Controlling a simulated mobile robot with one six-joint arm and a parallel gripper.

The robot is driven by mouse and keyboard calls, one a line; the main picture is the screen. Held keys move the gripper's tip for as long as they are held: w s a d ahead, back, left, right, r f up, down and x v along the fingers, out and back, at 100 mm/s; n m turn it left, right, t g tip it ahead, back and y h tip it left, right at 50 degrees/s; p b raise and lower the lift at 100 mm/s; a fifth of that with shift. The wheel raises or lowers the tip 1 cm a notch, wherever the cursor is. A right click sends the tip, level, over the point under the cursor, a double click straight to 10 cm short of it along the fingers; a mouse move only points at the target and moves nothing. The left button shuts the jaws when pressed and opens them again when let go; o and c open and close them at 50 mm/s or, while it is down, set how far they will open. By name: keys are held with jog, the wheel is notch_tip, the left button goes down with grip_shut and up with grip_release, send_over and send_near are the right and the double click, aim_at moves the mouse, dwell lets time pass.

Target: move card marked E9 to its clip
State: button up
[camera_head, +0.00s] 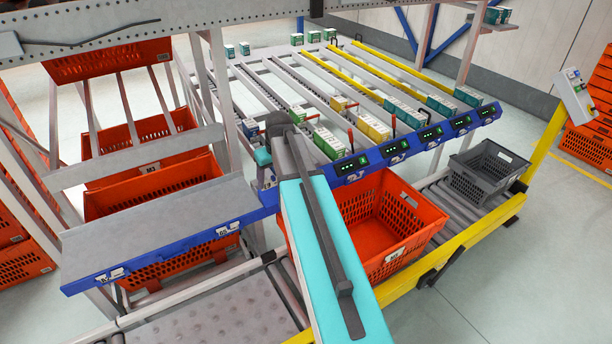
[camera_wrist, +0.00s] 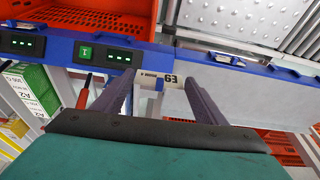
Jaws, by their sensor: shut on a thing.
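The card marked E9 (camera_wrist: 172,78) is a small white card with black print, seen upside down in the wrist view. My gripper (camera_wrist: 158,80) is shut on it, with one dark finger on each side. The card is in front of the blue rail (camera_wrist: 170,52); I cannot tell whether it touches the rail. In the head view my arm hides most of the gripper, and clips with labels show at the left section (camera_head: 228,230).
An orange tote (camera_head: 400,225) stands below the rail on the roller conveyor, with a grey crate (camera_head: 484,172) further right. The sloped rack (camera_head: 300,90) behind the rail holds several boxes. Red levers (camera_head: 350,140) stick up near the rail. A grey shelf (camera_head: 160,225) lies left.

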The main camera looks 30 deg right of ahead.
jog(key=d+f, duration=0.5)
jog(key=d, duration=0.8)
jog(key=shift+f+g, duration=0.15)
jog(key=shift+g, duration=0.15)
jog(key=shift+s+f, duration=0.1)
jog(key=shift+f, duration=0.05)
jog(key=shift+f+b, duration=1.2)
jog(key=shift+f, duration=1.05)
jog(key=shift+f+b, duration=0.65)
jog(key=shift+f, duration=1)
dwell(0.4)
jog(key=o, duration=0.8)
jog(key=shift+b+v, duration=1.1)
jog(key=shift+v, duration=5.85)
